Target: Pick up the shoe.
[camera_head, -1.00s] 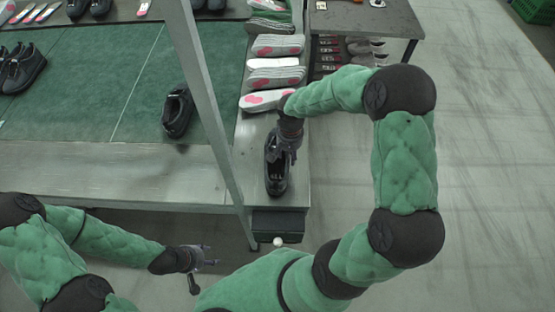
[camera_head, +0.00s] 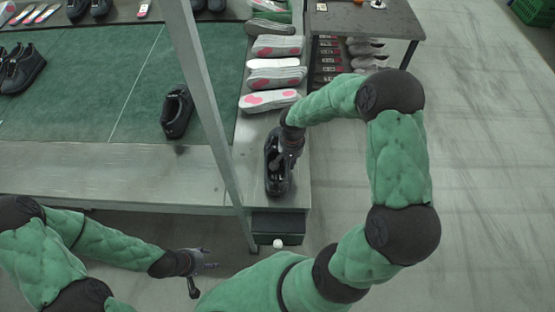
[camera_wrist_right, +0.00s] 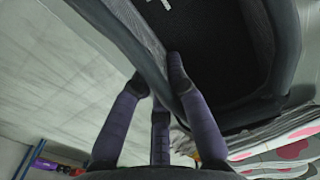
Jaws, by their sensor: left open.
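A black shoe (camera_head: 276,180) is on the narrow metal strip at the right end of the table, in front of the stack of insoles. My right gripper (camera_head: 283,158) reaches down into its opening from above. In the right wrist view the shoe (camera_wrist_right: 245,60) fills the upper right. The fingers of my right gripper (camera_wrist_right: 158,80) straddle its side wall, one inside and the others outside, closed in on the wall. I cannot tell whether the sole touches the table. My left gripper (camera_head: 209,259) is open and empty, in front of the table.
Another black shoe (camera_head: 177,112) lies on the green mat (camera_head: 120,70). Stacked insoles (camera_head: 270,100) lie just behind the held shoe. A slanting metal post (camera_head: 205,90) stands left of my right gripper. A dark side table (camera_head: 365,20) is at the back; open floor lies right.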

